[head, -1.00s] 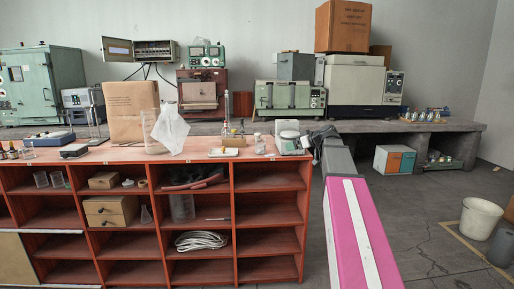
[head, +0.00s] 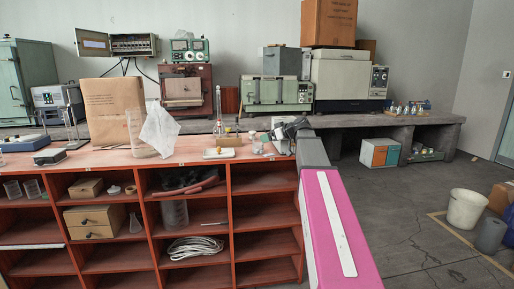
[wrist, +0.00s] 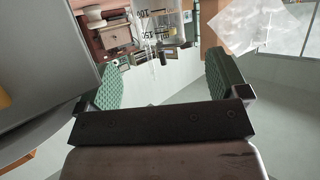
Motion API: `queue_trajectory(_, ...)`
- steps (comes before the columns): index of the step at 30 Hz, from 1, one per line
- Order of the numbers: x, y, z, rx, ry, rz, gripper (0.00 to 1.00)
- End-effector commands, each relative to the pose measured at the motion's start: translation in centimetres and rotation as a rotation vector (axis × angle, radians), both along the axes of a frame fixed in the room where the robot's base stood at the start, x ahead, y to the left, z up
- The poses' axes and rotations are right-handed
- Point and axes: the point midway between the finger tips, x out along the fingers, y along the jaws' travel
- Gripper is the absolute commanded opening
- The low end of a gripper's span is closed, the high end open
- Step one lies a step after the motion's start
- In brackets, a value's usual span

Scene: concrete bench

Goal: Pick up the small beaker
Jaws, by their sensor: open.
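A small clear glass vessel (head: 257,144), possibly the small beaker, stands on the red bench top (head: 190,153) near its right end. Two clear beakers (head: 32,189) also stand in the upper left shelf compartment, so I cannot tell which one is meant. In the head view my arm reaches to the bench's right end, and my gripper there is small and partly hidden. In the wrist view my gripper (wrist: 164,62) is open, its green pads apart with nothing held between them. A clear glass vessel (wrist: 165,22) shows beyond the fingers.
A tall clear vessel with a crumpled white sheet (head: 160,130) and a cardboard box (head: 115,110) stand on the bench. A yellowish-based stand (head: 219,153) is left of the small vessel. The floor (head: 405,210) to the right is open, with a white bucket (head: 465,209) farther off.

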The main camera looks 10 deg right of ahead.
Motion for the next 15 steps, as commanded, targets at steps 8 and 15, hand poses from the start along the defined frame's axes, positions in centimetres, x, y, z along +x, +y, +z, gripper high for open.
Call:
queue_trajectory(8,1.9,1.9,-1.1,0.0,0.0,0.0,0.93)
queue_trajectory(15,3.7,3.7,-1.9,0.001,0.001,0.002,0.93)
